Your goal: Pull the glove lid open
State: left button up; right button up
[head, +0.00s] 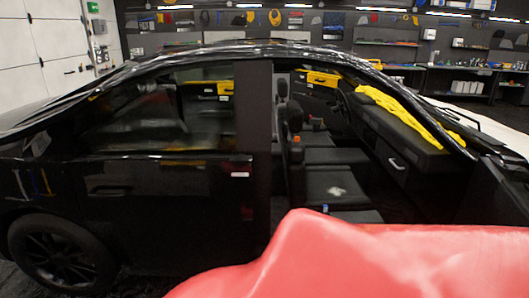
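The glove lid (396,172) seems to be the dark panel on the dashboard, right of centre in the head view. A small light handle (397,163) shows on it. The panel looks flush with the dashboard, as if closed, but it is dark and small. Neither of my grippers is in view.
A black car (150,200) stands side-on, with its front side opening clear to the seats (335,185). Yellow cloth (405,112) lies along the dashboard top. A smooth red shape (370,265) blocks the lower right; I cannot tell what it is. Workbenches line the back wall.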

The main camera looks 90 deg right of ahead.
aim_at(391, 165)
jog(key=z, duration=3.75)
jog(key=i+l+u, duration=0.3)
jog(key=i, duration=0.65)
jog(key=i+l+u, duration=0.3)
jog(key=i+l, duration=0.35)
jog(key=i, duration=0.2)
jog(key=i+l+u, duration=0.25)
jog(key=i+l, duration=0.55)
